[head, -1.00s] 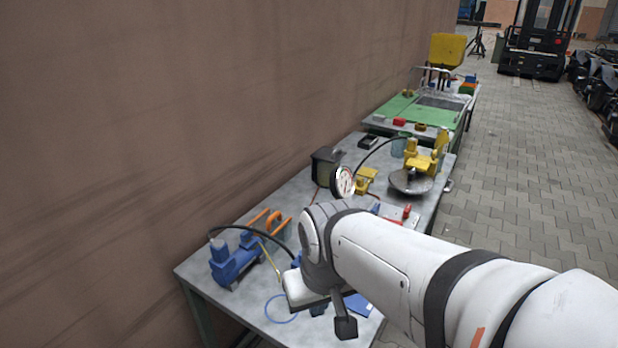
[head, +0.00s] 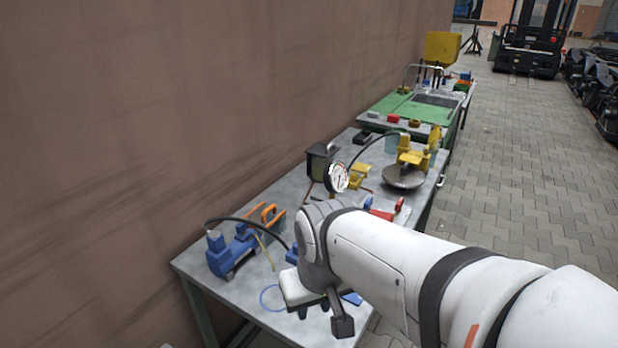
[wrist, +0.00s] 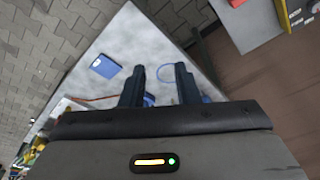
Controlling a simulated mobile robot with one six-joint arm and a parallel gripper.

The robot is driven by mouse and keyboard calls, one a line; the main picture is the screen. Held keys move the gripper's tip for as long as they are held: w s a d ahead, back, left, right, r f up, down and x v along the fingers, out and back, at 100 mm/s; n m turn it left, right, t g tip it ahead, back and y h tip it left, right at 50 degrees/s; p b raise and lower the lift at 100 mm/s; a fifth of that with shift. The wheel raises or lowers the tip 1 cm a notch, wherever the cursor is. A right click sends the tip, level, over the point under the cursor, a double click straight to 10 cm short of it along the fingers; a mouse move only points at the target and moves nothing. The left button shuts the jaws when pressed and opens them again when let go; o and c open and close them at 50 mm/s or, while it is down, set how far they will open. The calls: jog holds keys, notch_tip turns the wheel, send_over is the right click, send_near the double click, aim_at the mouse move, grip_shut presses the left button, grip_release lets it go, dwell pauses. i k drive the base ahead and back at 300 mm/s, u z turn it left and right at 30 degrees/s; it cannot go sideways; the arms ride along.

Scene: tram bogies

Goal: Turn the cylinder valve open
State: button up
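My gripper (wrist: 159,70) is open, with its two dark fingers apart above the grey bench top. A blue part (wrist: 149,100) shows low between the fingers, close to the left one; most of it is hidden and I cannot tell whether it is the valve. In the head view a blue hand pump (head: 232,252) stands at the bench's near left, with a black hose running right to a small blue part (head: 292,255) beside my arm. A round white gauge (head: 338,177) stands upright behind my arm. No cylinder valve can be clearly made out.
A thin blue ring (head: 271,297) lies on the bench (head: 190,264) near its front. A flat blue piece (wrist: 103,66) lies near the edge in the wrist view. A yellow tool with a round base (head: 403,178) stands farther back. The wall borders the bench's left; paved floor is right.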

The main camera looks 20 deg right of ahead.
aim_at(368, 202)
jog(key=z, duration=0.1)
jog(key=k, duration=0.4)
jog(key=u, duration=2.35)
jog(key=k, duration=1.65)
jog(key=z, duration=2.1)
jog(key=i, duration=1.65)
jog(key=z, duration=0.1)
